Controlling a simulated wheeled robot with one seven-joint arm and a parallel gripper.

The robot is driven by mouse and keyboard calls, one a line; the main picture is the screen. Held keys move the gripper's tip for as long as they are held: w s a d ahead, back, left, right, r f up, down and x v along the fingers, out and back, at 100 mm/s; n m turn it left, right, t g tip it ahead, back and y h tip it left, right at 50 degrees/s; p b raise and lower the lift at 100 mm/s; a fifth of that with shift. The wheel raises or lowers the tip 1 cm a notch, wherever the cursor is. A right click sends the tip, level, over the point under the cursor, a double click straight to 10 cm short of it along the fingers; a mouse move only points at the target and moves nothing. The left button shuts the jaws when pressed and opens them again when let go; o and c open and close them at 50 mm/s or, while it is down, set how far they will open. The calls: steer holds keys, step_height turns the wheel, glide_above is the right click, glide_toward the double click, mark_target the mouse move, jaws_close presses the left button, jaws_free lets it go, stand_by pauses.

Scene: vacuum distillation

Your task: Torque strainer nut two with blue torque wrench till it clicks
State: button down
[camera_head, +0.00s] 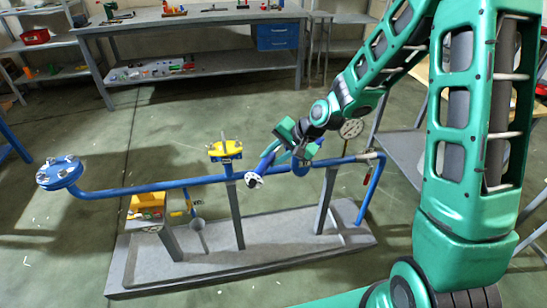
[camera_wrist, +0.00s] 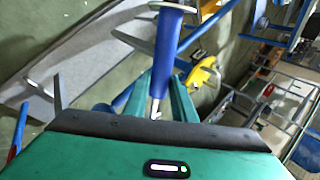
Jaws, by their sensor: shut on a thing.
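My gripper (camera_head: 296,142) is shut on the blue torque wrench. In the wrist view, the wrench's blue handle (camera_wrist: 164,55) stands between my green fingers (camera_wrist: 161,92), with a pale disc at its upper end and a silver part at its lower end. In the head view, a blue piece with a black-and-white end (camera_head: 254,180) shows beside my gripper, in front of the blue pipe (camera_head: 130,189). A blue flange with several metal nuts or bolts (camera_head: 60,172) ends the pipe at the left. I cannot tell which nut is strainer nut two.
A yellow-topped fitting (camera_head: 225,149) stands on the pipe left of my gripper. Grey posts carry the pipe above a grey base (camera_head: 285,262). A gauge (camera_head: 351,129) is at the right. Workbenches (camera_head: 190,22) stand behind, across open floor.

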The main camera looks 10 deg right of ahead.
steer(key=shift+w+a+m+t+h, duration=0.3)
steer(key=shift+w+a+m, duration=0.3)
steer(key=shift+a, duration=0.25)
steer(key=shift+w+a+m+t+h, duration=0.4)
steer(key=shift+w+a+m+h, duration=0.1)
steer(key=shift+w+a+m, duration=0.4)
steer(key=shift+s+d+n+g+y, duration=0.4)
steer(key=shift+s+d+n+y, duration=0.05)
steer(key=shift+s+d+n, duration=0.5)
steer(key=shift+s+d+n+g+y, duration=0.45)
steer(key=shift+s+d+n, duration=0.35)
steer(key=shift+d, duration=0.25)
